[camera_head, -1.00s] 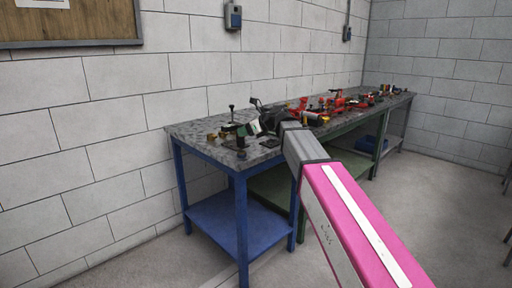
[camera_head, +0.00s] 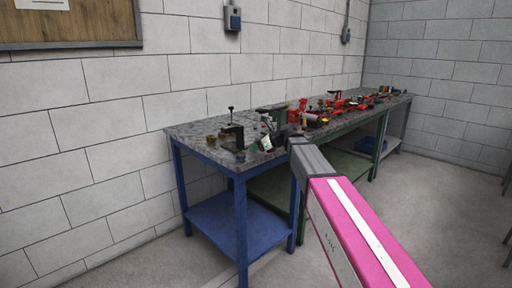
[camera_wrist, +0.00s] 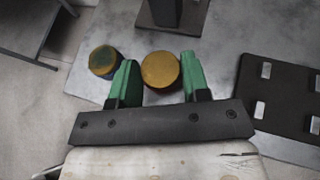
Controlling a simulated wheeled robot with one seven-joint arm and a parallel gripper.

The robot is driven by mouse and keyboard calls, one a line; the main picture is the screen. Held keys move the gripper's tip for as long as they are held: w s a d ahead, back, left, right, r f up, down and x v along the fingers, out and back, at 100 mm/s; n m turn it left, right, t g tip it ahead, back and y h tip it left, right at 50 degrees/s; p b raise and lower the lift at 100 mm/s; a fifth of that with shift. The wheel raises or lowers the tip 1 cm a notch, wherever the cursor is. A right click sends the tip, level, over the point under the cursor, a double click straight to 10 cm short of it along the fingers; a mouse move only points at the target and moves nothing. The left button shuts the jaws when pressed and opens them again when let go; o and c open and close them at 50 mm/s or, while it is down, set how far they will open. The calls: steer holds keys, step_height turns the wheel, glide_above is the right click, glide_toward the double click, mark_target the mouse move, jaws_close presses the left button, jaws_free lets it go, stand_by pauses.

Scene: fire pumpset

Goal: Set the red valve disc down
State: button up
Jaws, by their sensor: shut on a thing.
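My gripper (camera_wrist: 160,60) has two green fingers, one on each side of a round disc (camera_wrist: 161,71). The disc's face looks yellow-brown, not red, in the wrist view; its sides are mostly hidden. The fingers are shut on it. I cannot tell whether its underside touches the bench. In the head view my gripper (camera_head: 266,144) is small, over the near end of the grey-topped workbench (camera_head: 195,131); the disc cannot be made out there.
A second round brass-coloured piece (camera_wrist: 103,60) with a greenish top is just left of the left finger. A dark stand (camera_wrist: 172,14) is ahead. A dark plate with metal blocks (camera_wrist: 284,92) lies to the right. Red parts (camera_head: 337,104) crowd the bench farther along.

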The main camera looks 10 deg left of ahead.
steer(key=shift+f, duration=0.55)
steer(key=o, duration=1)
steer(key=shift+o, duration=0.2)
steer(key=shift+r, duration=0.1)
steer(key=shift+r, duration=0.35)
steer(key=v, duration=1.2)
steer(key=s+d+f+n+g+h, duration=0.1)
steer(key=s+d+f+n+h, duration=0.3)
steer(key=f, duration=0.7)
steer(key=s+d+f+n+h, duration=0.2)
steer(key=s+d+f+n, duration=0.4)
steer(key=f, duration=0.5)
steer(key=s+d+f+n+g+h, duration=0.2)
steer(key=s+d+f+n+h, duration=0.4)
steer(key=s+d+f+n, duration=0.5)
steer(key=s+d+f, duration=0.2)
steer(key=d+f, duration=0.1)
steer(key=f, duration=0.1)
steer(key=shift+s+d+f+g, duration=0.15)
steer(key=shift+s+f+g, duration=0.1)
steer(key=shift+f+g, duration=0.15)
